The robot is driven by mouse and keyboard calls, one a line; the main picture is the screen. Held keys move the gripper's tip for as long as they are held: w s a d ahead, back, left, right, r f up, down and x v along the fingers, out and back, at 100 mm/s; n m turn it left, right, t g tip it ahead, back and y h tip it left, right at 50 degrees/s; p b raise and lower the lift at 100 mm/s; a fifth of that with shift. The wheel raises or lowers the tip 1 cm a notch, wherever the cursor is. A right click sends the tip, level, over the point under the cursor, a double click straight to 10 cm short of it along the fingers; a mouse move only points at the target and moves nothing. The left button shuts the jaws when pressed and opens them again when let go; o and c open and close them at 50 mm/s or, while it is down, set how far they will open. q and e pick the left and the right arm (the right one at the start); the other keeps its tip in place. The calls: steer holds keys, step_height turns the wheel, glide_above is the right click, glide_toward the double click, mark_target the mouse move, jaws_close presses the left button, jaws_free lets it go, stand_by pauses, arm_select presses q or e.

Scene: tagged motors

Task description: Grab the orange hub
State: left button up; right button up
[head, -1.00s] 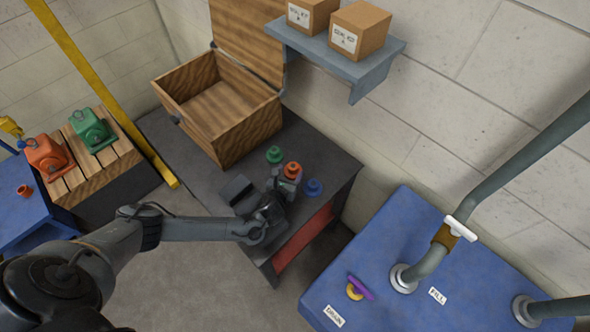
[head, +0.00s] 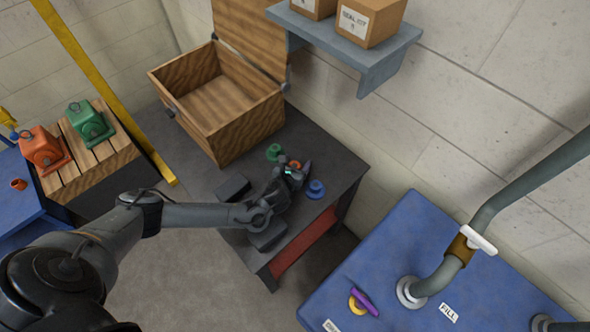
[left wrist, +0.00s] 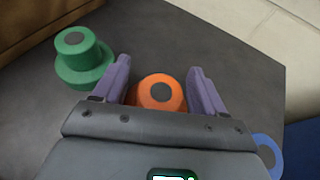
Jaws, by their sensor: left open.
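The orange hub (left wrist: 160,93) stands on the dark table between the two purple-grey fingers of my left gripper (left wrist: 162,85) in the left wrist view. The fingers are open, one on each side of the hub; I cannot tell whether either touches it. The gripper body hides the hub's near part. In the head view my left gripper (head: 292,175) covers most of the orange hub (head: 295,164), so only a small part of it shows. My right gripper is not in view.
A green hub (left wrist: 82,58) stands left of the gripper and a blue hub (head: 316,189) to its right. An open wooden crate (head: 240,128) sits behind on the dark table (head: 340,172). A grey shelf (head: 365,72) hangs above the table's right side.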

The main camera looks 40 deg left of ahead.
arm_select(q)
jaws_close()
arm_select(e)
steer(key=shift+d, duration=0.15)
